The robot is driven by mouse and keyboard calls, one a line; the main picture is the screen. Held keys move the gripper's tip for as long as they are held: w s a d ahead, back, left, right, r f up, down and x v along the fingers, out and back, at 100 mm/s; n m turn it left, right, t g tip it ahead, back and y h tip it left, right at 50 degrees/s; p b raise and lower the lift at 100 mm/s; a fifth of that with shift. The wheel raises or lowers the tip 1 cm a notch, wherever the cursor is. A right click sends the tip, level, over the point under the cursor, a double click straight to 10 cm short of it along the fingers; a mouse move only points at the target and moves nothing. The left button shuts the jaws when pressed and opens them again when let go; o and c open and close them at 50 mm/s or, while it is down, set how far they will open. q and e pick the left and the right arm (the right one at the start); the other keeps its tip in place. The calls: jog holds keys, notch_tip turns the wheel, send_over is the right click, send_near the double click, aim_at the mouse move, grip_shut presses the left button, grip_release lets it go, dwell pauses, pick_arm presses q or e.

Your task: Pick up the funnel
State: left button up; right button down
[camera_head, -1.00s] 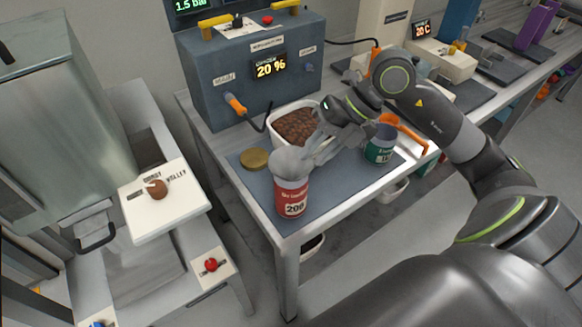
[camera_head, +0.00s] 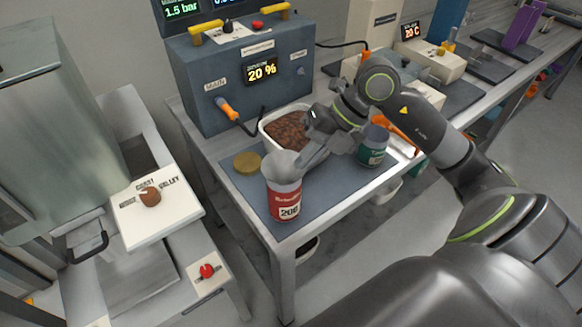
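A grey, rounded piece that looks like the funnel (camera_head: 283,163) sits on top of a red can marked 200 (camera_head: 284,202), which stands upright at the front of the blue-grey mat. My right gripper (camera_head: 304,160) reaches in from the right, with its grey fingers at the funnel's right side. The funnel and fingers are nearly the same grey, so I cannot tell whether the fingers touch it or have closed on it. My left gripper is not in view.
A white tub of brown pellets (camera_head: 290,131) stands behind the gripper. A brass lid (camera_head: 247,162) lies at left, and a green jar (camera_head: 373,147) stands at right. A blue machine reading 20 % (camera_head: 240,75) is behind. The table's front edge is close to the can.

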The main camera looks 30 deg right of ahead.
notch_tip(320, 180, up, 18)
jog(key=p, duration=0.5)
jog(key=shift+r+p, duration=0.25)
jog(key=shift+p, duration=0.15)
dwell(0.7)
jog(key=shift+w, duration=0.1)
